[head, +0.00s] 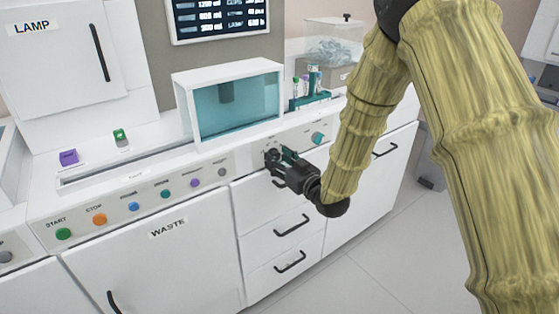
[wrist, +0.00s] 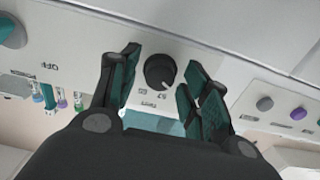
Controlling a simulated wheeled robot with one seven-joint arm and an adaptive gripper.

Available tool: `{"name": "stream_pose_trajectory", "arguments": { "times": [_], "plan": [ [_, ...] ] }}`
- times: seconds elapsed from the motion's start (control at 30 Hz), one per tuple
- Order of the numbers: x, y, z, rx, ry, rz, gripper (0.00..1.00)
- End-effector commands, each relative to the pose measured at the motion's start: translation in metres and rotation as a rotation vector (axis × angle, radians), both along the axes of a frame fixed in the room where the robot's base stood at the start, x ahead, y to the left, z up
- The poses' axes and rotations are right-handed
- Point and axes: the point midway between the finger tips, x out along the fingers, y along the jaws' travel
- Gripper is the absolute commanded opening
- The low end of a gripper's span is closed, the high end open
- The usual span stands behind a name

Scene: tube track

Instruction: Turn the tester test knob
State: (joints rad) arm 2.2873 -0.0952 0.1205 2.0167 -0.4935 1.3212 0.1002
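The test knob (wrist: 160,71) is a round black dial with a pale pointer mark, set in the white front panel. Small printed labels lie around it, upside down in the wrist view. My gripper (wrist: 158,76) is open, with one teal-padded finger on each side of the knob. Gaps show between the knob and both fingers, and I see no contact. In the head view my gripper (head: 279,157) is at the panel beneath the glass-fronted tester box (head: 238,105). There the fingers largely hide the knob.
A teal knob (head: 318,138) is to the right on the same panel. Coloured buttons, including green START (head: 63,234) and orange STOP (head: 99,219), run to the left. Drawers with black handles (head: 292,226) lie below. A tube rack (head: 309,99) stands on the counter. The floor in front is clear.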

Motion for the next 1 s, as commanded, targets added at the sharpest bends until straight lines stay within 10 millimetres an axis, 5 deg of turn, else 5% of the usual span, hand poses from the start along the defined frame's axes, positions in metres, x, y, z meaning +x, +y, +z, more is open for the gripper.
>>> {"name": "stream_pose_trajectory", "arguments": {
  "times": [0.2, 0.57, 1.0],
  "plan": [
    [-0.0001, -0.0002, 0.0001, 0.000, 0.000, 0.000, 0.05],
    [0.0001, -0.0010, 0.0012, 0.043, 0.031, -0.001, 0.05],
    [0.0001, -0.0017, 0.0017, 0.300, 0.217, -0.004, 0.05]
  ]
}}
